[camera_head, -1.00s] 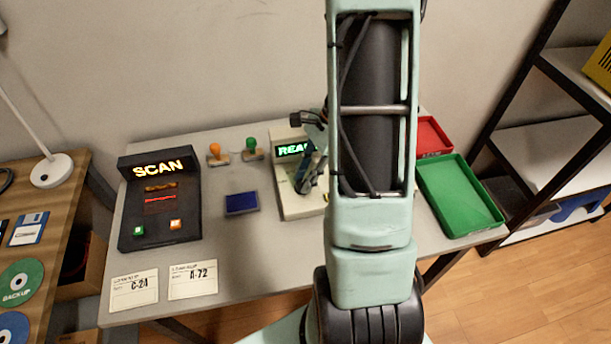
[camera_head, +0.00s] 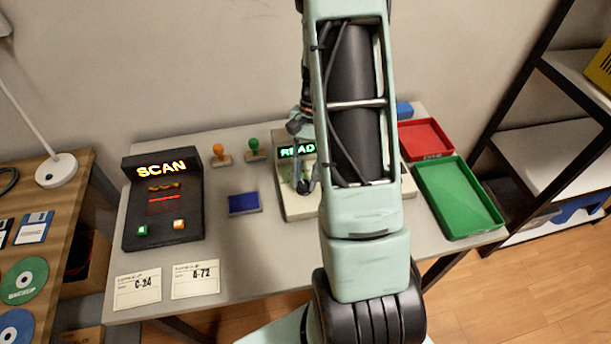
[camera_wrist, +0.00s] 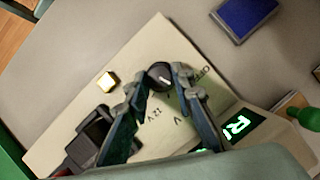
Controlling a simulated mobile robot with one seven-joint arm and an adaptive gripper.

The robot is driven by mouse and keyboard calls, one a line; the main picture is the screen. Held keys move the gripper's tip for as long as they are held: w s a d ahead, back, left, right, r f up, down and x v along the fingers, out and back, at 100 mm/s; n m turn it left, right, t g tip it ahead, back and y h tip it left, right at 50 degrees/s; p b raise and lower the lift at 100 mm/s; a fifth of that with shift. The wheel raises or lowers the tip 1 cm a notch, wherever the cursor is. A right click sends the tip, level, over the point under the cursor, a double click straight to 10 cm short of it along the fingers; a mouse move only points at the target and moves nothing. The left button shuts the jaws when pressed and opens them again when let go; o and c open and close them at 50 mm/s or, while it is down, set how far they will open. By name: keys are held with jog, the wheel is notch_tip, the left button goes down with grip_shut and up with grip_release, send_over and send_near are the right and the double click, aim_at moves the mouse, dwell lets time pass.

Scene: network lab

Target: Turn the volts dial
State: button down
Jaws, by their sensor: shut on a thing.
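The volts dial (camera_wrist: 160,75) is a small dark round knob with a light pointer mark, on the beige device panel (camera_wrist: 58,135). Printed marks, among them what looks like "12V", lie beside it. My gripper (camera_wrist: 161,82) has its two blue-grey fingers on either side of the dial, shut on it. The device's green lit display (camera_head: 297,150) starts with "READ"; my arm covers the rest.
A blue pad (camera_head: 243,203) lies left of the device. Orange (camera_head: 220,155) and green (camera_head: 254,149) stamps stand behind it. A SCAN box (camera_head: 163,215) and two cards (camera_head: 137,289) are farther left. Red (camera_head: 425,140) and green (camera_head: 460,200) trays are on the right.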

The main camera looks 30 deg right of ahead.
jog(key=shift+a+n, duration=0.1)
jog(key=shift+n, duration=0.4)
jog(key=c, duration=1.7)
grip_release()
jog(key=shift+o, duration=0.2)
jog(key=v, duration=1.2)
jog(key=shift+a, duration=0.15)
